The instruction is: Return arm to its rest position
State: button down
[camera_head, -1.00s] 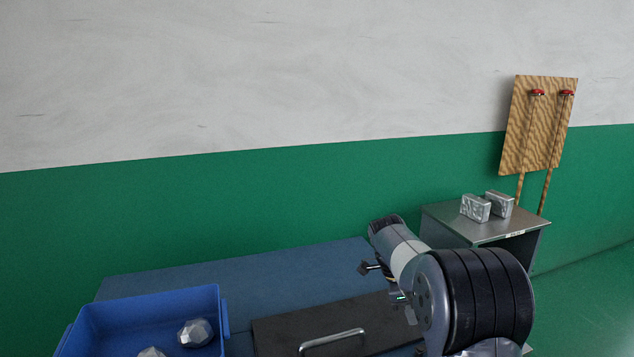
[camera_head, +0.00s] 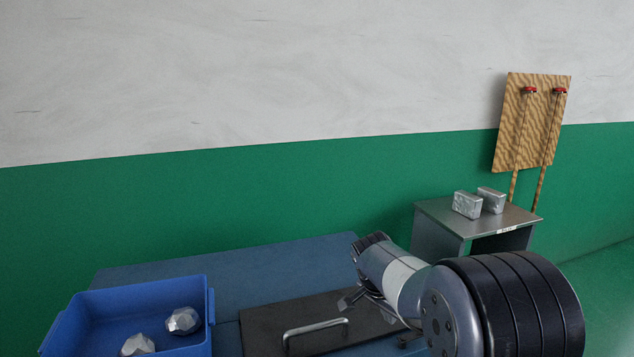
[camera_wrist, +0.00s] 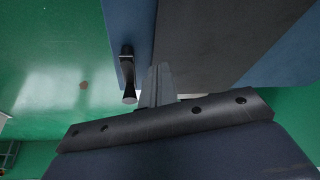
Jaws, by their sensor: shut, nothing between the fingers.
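My arm reaches in from the lower right of the head view. My gripper (camera_head: 362,300) is small there and partly covered by my own wrist, above the dark board's right part. In the wrist view my gripper (camera_wrist: 159,82) shows its two fingers together, shut with nothing between them. The dark board (camera_head: 262,330) with a silver handle (camera_head: 316,331) lies on the blue table (camera_head: 230,265). The board also fills the upper middle of the wrist view (camera_wrist: 205,45), apparently beyond the fingertips.
A blue bin (camera_head: 208,312) at the lower left holds two crumpled silver lumps (camera_head: 183,320). A grey metal stand (camera_head: 438,228) behind my arm carries two silver blocks (camera_head: 467,204). A wooden board (camera_head: 528,125) with red-topped rods is at the wall. Green floor (camera_wrist: 60,75) shows beside the table.

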jog(key=shift+a+n, duration=0.1)
jog(key=shift+n, duration=0.3)
